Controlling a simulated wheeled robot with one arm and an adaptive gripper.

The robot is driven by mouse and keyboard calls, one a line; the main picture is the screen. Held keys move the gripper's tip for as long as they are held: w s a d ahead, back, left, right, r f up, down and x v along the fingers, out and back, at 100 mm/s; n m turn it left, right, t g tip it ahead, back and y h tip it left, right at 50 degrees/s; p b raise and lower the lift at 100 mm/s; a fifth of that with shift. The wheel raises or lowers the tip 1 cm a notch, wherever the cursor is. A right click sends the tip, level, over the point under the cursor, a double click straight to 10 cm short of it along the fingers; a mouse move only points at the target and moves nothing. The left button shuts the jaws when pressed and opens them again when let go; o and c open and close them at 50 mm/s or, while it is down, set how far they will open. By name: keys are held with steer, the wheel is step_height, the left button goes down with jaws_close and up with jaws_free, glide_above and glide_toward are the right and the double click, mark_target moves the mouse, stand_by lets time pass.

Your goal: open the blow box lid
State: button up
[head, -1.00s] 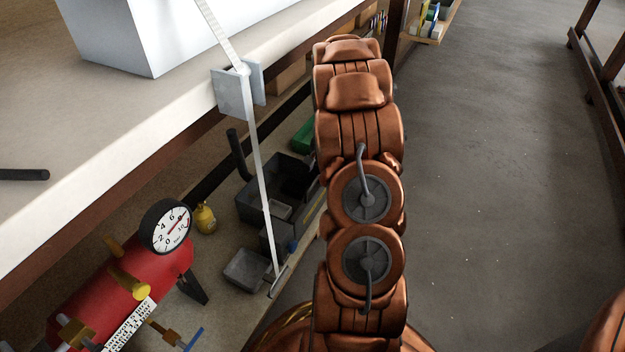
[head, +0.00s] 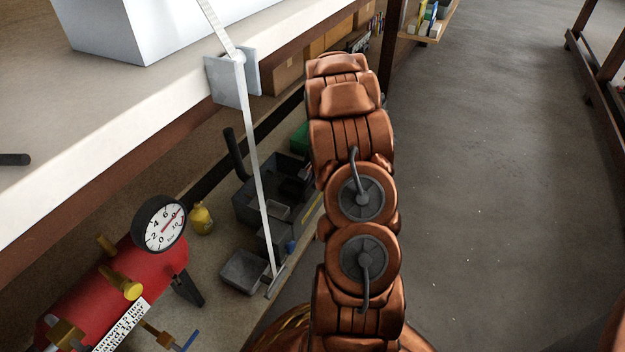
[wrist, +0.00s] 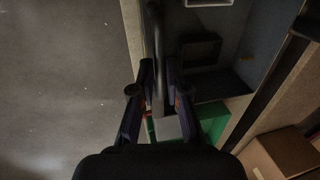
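I cannot pick out the blow box or its lid with certainty. A large pale box (head: 165,25) stands on the bench at the upper left of the head view, cut off by the frame edge. Below the bench is a dark grey open bin (head: 247,212), with a dark upright bar (head: 236,155) at its far left. My gripper (wrist: 158,75) shows in the wrist view with its two fingers apart. A grey bar (wrist: 157,45) shows in line with the gap between them; I cannot tell whether they touch it. My arm hides the gripper in the head view.
The white bench top (head: 100,125) overhangs the shelf. A long pale strip (head: 258,185) hangs through a bracket (head: 231,80) on its edge. A red tank (head: 110,295) with a gauge stands lower left. A green box (wrist: 212,118) is near my gripper. The floor at right is clear.

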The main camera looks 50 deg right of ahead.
jaws_close()
